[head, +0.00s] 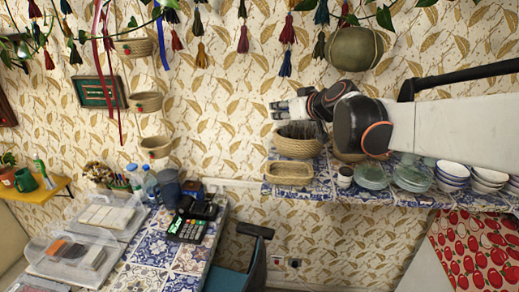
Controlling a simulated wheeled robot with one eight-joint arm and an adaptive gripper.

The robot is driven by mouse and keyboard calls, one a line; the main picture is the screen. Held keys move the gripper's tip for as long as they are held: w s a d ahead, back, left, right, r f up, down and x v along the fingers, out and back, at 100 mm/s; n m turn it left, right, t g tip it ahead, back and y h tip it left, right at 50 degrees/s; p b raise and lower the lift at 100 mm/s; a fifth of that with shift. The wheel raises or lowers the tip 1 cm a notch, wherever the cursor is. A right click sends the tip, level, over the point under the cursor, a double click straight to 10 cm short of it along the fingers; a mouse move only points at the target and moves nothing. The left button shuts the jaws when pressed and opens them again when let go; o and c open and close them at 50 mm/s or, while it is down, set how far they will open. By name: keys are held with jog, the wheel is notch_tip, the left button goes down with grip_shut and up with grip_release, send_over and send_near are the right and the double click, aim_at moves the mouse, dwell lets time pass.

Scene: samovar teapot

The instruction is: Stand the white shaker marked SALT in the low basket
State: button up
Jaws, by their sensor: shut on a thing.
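My gripper (279,110) is at the end of my arm, which reaches in from the right. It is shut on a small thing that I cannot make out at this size. It hangs above the tiled shelf, over the left end. A low woven basket (289,174) stands at the front left of the shelf, below my gripper. A taller woven basket (298,148) with something grey in it stands just behind, nearer my gripper. I cannot make out the white shaker or any SALT lettering.
The tiled shelf (310,193) also holds a small cup (345,177), glass dishes (372,176) and stacked bowls (452,173) to the right. Another basket is partly hidden behind my arm. A round gourd-like pot (354,49) and tassels hang above. A card terminal (187,229) is on the lower counter.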

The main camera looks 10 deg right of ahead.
notch_tip(320, 180, down, 19)
jog(key=b, duration=0.4)
jog(key=shift+f, duration=0.1)
jog(key=shift+f+b, duration=0.15)
jog(key=shift+b, duration=0.25)
jog(key=o, duration=0.8)
jog(key=shift+s+d, duration=0.1)
jog(key=shift+o, duration=0.2)
jog(key=shift+r, duration=0.25)
jog(key=p+v, duration=0.2)
jog(key=v, duration=1)
jog(key=shift+p, duration=0.4)
jog(key=shift+f, duration=0.1)
